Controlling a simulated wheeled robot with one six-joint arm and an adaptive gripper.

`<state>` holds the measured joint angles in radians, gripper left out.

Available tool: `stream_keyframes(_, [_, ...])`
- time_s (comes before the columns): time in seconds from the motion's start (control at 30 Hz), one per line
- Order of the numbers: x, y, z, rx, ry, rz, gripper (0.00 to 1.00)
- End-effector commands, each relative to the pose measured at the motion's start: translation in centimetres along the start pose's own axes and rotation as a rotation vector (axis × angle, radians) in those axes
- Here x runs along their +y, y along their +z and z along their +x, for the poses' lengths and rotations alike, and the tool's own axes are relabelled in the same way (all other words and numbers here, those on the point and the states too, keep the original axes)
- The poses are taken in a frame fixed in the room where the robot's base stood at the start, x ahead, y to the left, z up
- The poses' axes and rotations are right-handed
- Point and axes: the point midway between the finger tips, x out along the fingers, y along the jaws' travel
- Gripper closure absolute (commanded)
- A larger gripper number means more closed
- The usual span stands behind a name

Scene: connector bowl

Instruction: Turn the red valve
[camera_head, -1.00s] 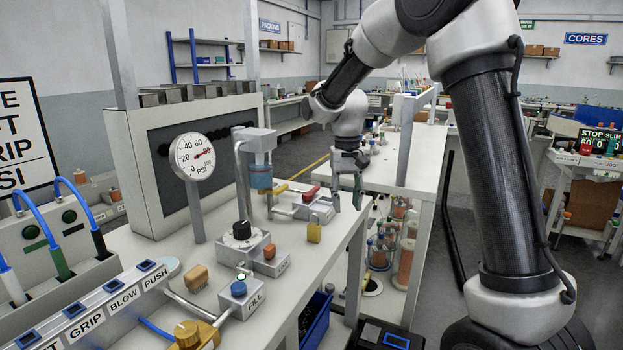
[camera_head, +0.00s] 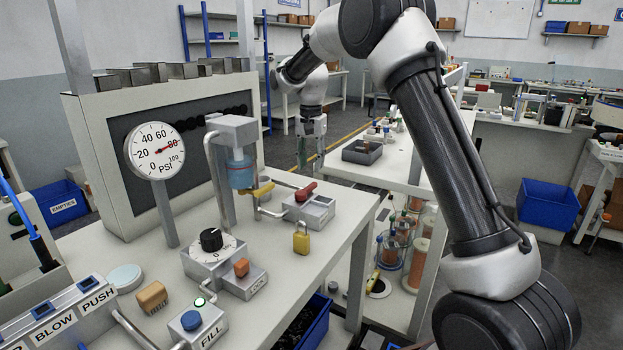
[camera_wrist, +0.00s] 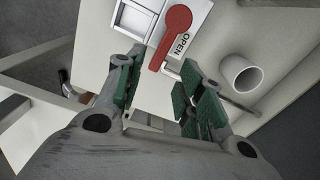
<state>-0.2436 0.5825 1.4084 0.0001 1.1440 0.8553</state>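The red valve (camera_head: 306,191) is a short lever on a grey block (camera_head: 312,211) on the bench. In the wrist view the red handle (camera_wrist: 176,28) lies just beyond my fingertips, next to an OPEN label (camera_wrist: 180,44). My gripper (camera_head: 311,158) points down, with green-padded fingers, and appears behind and above the valve in the head view. In the wrist view my gripper (camera_wrist: 157,76) has its fingers apart with nothing between the pads. The handle is not between the fingers.
A yellow padlock (camera_head: 301,243) stands in front of the valve block. A pipe with a yellow lever (camera_head: 259,190) is at its left. A PSI gauge (camera_head: 155,150) and black knob (camera_head: 211,239) stand further left. A white hollow cylinder (camera_wrist: 241,73) shows right of the handle in the wrist view.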

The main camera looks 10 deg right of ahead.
Motion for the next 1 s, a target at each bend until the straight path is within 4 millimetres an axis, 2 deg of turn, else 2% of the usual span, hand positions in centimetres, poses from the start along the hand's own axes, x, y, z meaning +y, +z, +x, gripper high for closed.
stream_keyframes(0.13, [-0.2,-0.2,-0.5,0.003,-0.003,0.066,0.62])
stream_keyframes(0.47, [0.0,0.0,-0.2,-0.004,0.006,0.169,0.62])
stream_keyframes(0.57, [0.1,0.1,0.8,-0.006,0.008,0.175,0.62])
stream_keyframes(0.83, [0.1,0.1,5.3,-0.006,0.009,0.174,0.62])
stream_keyframes(1.0, [0.1,0.1,7.0,-0.004,0.006,0.174,0.62])
